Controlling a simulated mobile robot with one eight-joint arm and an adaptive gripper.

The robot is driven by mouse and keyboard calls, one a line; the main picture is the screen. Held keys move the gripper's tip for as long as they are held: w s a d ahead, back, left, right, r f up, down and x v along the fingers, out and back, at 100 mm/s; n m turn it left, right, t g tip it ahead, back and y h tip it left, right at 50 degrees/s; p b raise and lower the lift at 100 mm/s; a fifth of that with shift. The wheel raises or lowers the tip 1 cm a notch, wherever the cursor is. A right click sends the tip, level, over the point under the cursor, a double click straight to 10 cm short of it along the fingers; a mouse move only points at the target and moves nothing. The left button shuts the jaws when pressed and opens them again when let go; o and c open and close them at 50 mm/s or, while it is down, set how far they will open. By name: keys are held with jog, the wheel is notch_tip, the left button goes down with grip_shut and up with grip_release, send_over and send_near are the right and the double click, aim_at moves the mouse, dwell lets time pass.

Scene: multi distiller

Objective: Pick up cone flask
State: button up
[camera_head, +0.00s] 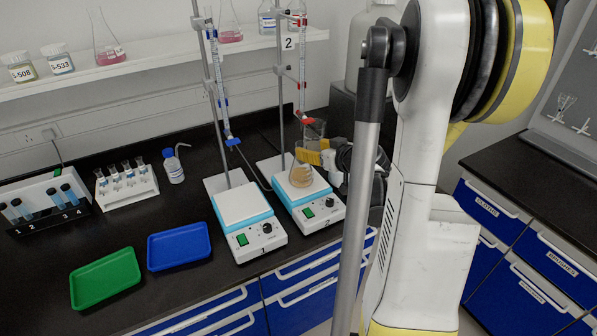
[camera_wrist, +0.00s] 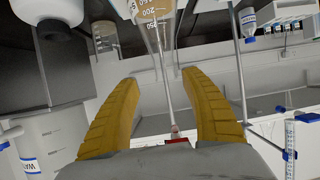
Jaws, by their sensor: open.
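The cone flask (camera_head: 302,178) holds tan liquid and stands upright on the white plate of the right stirrer (camera_head: 319,208), marked 2. My gripper (camera_head: 312,155) is at the flask's upper part, coming from the right, and its yellow fingers partly hide the neck. In the wrist view the flask (camera_wrist: 156,14) shows at the top centre with its scale marks. There my gripper (camera_wrist: 160,95) has its two yellow fingers wide apart, with the flask's narrow part in line with the gap. I cannot tell whether a finger touches the glass.
A burette (camera_head: 302,60) with a red stopcock hangs on a stand above the flask. A second stirrer (camera_head: 239,215) with its own stand is to the left. Blue (camera_head: 179,247) and green (camera_head: 105,278) trays lie on the black bench. A shelf (camera_head: 150,55) holds more flasks and bottles.

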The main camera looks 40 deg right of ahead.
aim_at(301, 163)
jog(key=x, duration=0.1)
jog(key=b+x, duration=0.1)
jog(key=x, duration=0.1)
jog(key=a+x, duration=0.1)
jog(key=x, duration=0.1)
jog(key=shift+w+d+f+b, duration=0.1)
jog(key=shift+w+f+b, duration=0.1)
jog(key=shift+f+b, duration=0.15)
jog(key=shift+s+r, duration=0.1)
jog(key=shift+r, duration=0.05)
jog(key=shift+c, duration=0.4)
grip_shut()
